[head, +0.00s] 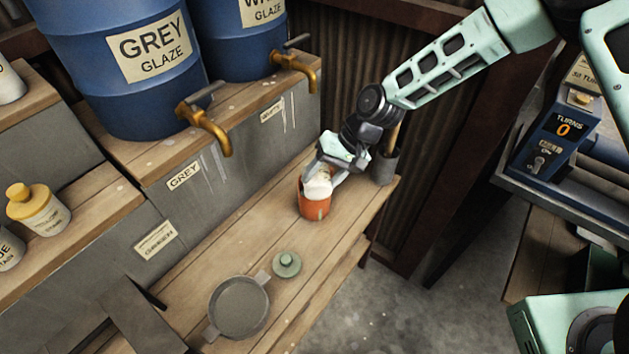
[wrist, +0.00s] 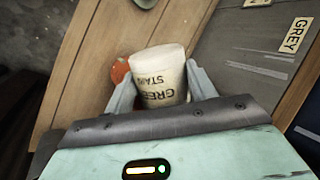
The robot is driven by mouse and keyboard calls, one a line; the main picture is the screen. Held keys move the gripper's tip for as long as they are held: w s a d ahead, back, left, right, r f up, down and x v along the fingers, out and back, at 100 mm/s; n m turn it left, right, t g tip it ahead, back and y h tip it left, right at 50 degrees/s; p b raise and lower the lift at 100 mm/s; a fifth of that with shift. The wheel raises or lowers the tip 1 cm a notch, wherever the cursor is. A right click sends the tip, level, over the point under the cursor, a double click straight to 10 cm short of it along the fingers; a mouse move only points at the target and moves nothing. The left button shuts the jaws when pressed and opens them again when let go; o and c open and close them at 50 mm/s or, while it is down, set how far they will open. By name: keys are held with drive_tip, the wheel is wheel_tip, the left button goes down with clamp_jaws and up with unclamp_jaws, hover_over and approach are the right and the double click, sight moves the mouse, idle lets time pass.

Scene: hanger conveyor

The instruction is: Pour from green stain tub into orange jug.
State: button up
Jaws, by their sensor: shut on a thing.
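The green stain tub (wrist: 158,72) is a cream container with "GREEN STAIN" lettering, upside down in the wrist view. My gripper (wrist: 160,92) is shut on it, one finger on each side. In the head view the tub (head: 318,187) is at the mouth of the orange jug (head: 314,208), below my gripper (head: 332,172). The jug stands on the wooden bench; part of it shows beside the tub in the wrist view (wrist: 120,71). The tub looks tilted, but I cannot tell how far. No flowing liquid is visible, and the jug's inside is hidden.
A round green lid (head: 287,264) and a grey round pan (head: 239,306) lie on the bench (head: 255,240). A dark grey pot (head: 383,167) stands close behind my gripper. Blue glaze drums (head: 120,70) with brass taps (head: 207,125) stand on the shelf at left.

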drive_tip(key=shift+w+g, duration=0.3)
drive_tip(key=shift+g, duration=0.2)
idle(1.2)
drive_tip(key=shift+w+a+m, duration=0.1)
drive_tip(key=shift+w+m, duration=0.05)
drive_tip(key=shift+m, duration=0.15)
drive_tip(key=shift+s+r+t, duration=0.1)
drive_tip(key=shift+s+t, duration=0.2)
drive_tip(key=shift+s, duration=0.05)
drive_tip(key=s+n+t+b, duration=0.1)
drive_tip(key=t, duration=0.1)
drive_tip(key=shift+s+t+b, duration=0.15)
drive_tip(key=shift+t+b, duration=0.15)
drive_tip(key=shift+t, duration=0.1)
drive_tip(key=shift+r+n+t, duration=0.15)
drive_tip(key=shift+n+t, duration=0.15)
